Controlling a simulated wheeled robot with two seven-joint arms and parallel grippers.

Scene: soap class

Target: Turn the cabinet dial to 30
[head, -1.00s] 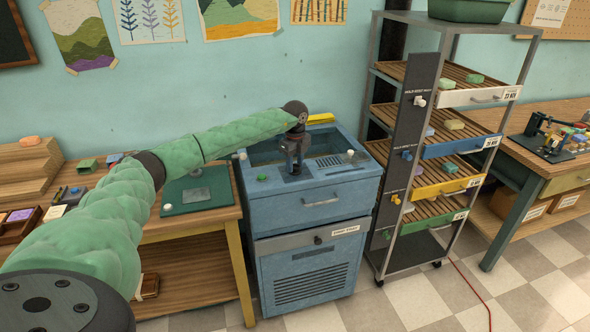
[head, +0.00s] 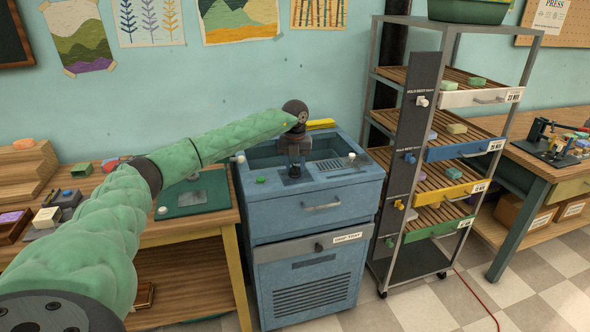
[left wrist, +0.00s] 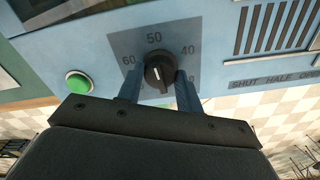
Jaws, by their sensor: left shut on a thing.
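The cabinet dial is a round black knob (left wrist: 160,73) with a white pointer line, on a grey square panel of the blue cabinet (head: 312,210). In the left wrist view, the numbers 60, 50 and 40 show around it, and a partly hidden number ending in 0 sits at lower right. The pointer line lies roughly toward 50. My left gripper (head: 293,172) is over the cabinet top, its two fingers on either side of the knob and shut on it. My right gripper is not in view.
A green button (left wrist: 78,82) sits left of the dial, and a slotted vent (left wrist: 275,25) lies to its right. A rack with coloured trays (head: 455,147) stands right of the cabinet. A wooden table with a green mat (head: 195,195) stands to its left.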

